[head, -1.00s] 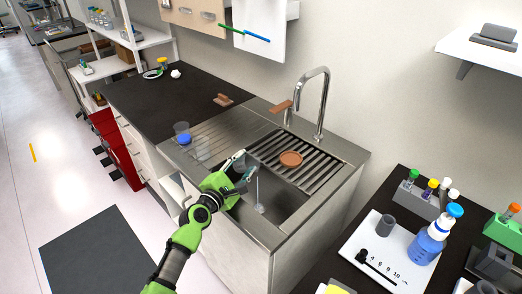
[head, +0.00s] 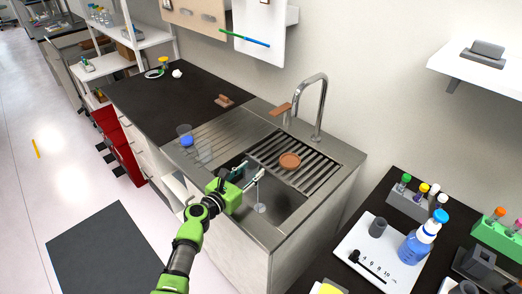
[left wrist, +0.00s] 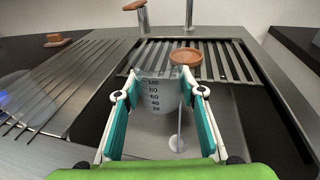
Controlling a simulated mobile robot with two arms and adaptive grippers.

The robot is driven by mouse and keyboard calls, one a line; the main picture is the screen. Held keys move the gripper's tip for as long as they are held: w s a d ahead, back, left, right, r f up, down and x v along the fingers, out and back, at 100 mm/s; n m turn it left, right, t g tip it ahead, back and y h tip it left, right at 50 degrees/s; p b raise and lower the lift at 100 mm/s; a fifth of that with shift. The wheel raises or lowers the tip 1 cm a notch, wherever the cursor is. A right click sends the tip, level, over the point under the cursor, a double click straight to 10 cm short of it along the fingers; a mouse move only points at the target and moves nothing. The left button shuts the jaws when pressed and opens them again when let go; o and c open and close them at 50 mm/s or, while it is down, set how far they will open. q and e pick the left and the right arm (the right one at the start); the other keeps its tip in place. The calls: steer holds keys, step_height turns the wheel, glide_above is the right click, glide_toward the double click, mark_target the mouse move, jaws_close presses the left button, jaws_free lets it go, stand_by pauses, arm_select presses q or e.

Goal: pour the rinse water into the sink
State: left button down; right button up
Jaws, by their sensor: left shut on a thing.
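My left gripper (head: 247,175) is over the sink basin (head: 280,203). In the left wrist view its fingers (left wrist: 160,92) are shut on a clear graduated beaker (left wrist: 158,98), with its scale facing the camera and the 100 mark at the top. The beaker looks roughly upright there; in the head view it is hard to make out. Water inside it cannot be made out. A thin pale vertical line stands above the round drain (head: 260,208); I cannot tell whether it is a rod or a stream. My right gripper is not in view.
A slatted rack with a terracotta dish (head: 289,161) covers the far part of the sink, below the tall faucet (head: 319,105). A clear container with a blue part (head: 187,141) stands on the left drainboard. A blue bottle (head: 416,246) stands on the right bench.

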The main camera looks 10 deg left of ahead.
arm_select(q)
step_height(320, 180, up, 5)
steer(key=p, duration=0.5)
steer(key=shift+a+f, duration=0.1)
steer(key=shift+f, duration=0.05)
